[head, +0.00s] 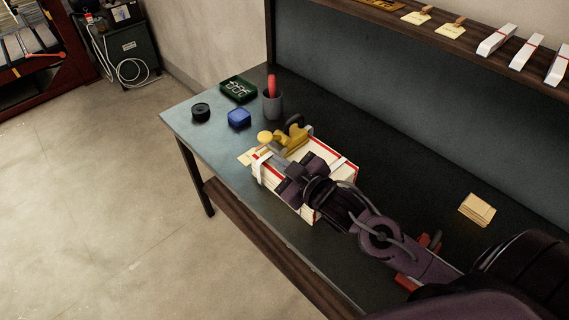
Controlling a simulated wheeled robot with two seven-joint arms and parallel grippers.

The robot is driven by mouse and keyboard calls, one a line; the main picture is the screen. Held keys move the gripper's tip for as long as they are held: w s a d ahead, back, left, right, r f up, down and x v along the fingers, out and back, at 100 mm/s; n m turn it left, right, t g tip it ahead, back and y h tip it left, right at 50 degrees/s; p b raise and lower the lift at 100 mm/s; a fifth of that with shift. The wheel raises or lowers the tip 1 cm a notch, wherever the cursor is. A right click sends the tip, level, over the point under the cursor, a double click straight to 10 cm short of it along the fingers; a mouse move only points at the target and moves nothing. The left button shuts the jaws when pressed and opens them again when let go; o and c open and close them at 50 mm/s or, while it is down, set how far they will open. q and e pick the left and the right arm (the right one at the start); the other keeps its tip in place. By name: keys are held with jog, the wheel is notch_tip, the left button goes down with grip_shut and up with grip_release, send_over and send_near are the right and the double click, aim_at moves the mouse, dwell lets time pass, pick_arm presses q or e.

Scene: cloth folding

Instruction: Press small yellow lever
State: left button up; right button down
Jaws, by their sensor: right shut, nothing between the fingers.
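A small yellow lever part (291,141) sits at the far end of a white box with red edges (335,165) on the dark workbench. A round yellow knob (265,136) shows at its left. My right gripper (268,158) is shut and empty, over the near left end of the box and just in front of the yellow part. I cannot tell whether its fingertips touch the lever. My right arm covers part of the box. My left gripper is out of the picture.
Beyond the box stand a grey cup (273,106) with a red handle in it, a blue box (239,118), a green tray (238,89) and a black round item (201,110). A stack of tan cards (477,210) lies at right. A shelf (440,37) runs above the bench.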

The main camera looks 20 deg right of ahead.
jog(key=shift+r, duration=0.1)
jog(key=w+d+r+m+y+p, duration=0.1)
jog(key=d+r+m+p, duration=0.2)
jog(key=d+r, duration=0.2)
jog(key=shift+w+d+m+g, duration=0.25)
jog(key=shift+w+m+g, duration=0.05)
jog(key=shift+w+g, duration=0.1)
jog(key=p, duration=0.3)
send_over(271, 134)
jog(key=s, duration=0.3)
notch_tip(271, 134, down, 2)
jog(key=shift+w+a+f+p, duration=0.15)
jog(key=shift+f+p, duration=0.05)
jog(key=shift+f, duration=0.55)
jog(key=shift+w+a+f+p, duration=0.1)
jog(key=shift+a+f+p, duration=0.1)
jog(key=shift+f, duration=0.6)
jog(key=shift+w+a+f+p, duration=0.1)
jog(key=shift+w+f+p, duration=0.1)
jog(key=shift+f, duration=0.55)
jog(key=shift+s+a+f, duration=0.1)
